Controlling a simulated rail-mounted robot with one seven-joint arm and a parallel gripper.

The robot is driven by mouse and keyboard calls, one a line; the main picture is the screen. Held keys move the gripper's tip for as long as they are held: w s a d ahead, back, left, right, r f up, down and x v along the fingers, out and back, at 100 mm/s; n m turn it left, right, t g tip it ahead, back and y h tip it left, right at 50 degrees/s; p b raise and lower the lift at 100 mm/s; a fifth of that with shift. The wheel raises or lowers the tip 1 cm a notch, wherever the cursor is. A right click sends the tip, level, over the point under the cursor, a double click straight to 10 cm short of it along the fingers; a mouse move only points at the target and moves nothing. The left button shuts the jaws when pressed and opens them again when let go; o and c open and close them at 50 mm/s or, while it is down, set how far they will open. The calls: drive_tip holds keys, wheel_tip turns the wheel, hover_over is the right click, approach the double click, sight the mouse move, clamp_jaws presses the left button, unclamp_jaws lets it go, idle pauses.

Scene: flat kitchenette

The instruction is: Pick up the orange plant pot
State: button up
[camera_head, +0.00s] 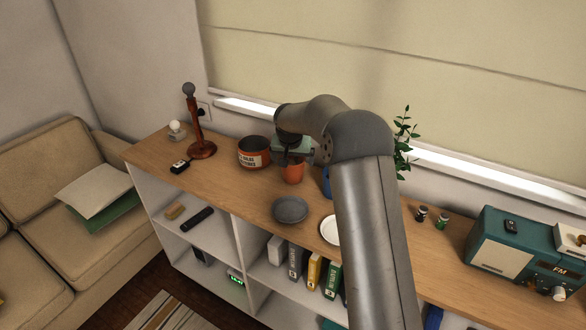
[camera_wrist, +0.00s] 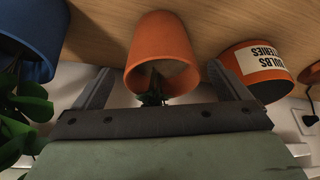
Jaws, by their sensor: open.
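The orange plant pot (camera_head: 293,174) stands on the wooden shelf top, just below my gripper (camera_head: 292,156) in the head view. My arm and gripper hide its upper part there. In the wrist view the orange pot (camera_wrist: 162,42) shows its open rim and a small dark green plant inside. My gripper (camera_wrist: 160,72) is open and empty, with one finger on each side of the pot's rim. Gaps show between the fingers and the pot in the wrist view. How far down the fingers reach beside it is hard to tell.
An orange-and-black labelled tin (camera_head: 254,152) stands close left of the pot. A blue pot (camera_wrist: 30,45) with leaves is on the other side. A grey plate (camera_head: 290,210) and a white plate (camera_head: 330,230) lie nearer the shelf's front edge. A lamp stand (camera_head: 199,130) is farther left.

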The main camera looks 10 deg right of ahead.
sight(293, 163)
drive_tip(key=shift+p+x, duration=0.4)
drive_tip(key=shift+x, duration=1.55)
drive_tip(key=c, duration=1.3)
drive_tip(key=shift+o, duration=0.2)
drive_tip(key=shift+r, duration=0.1)
drive_tip(key=shift+a, duration=0.1)
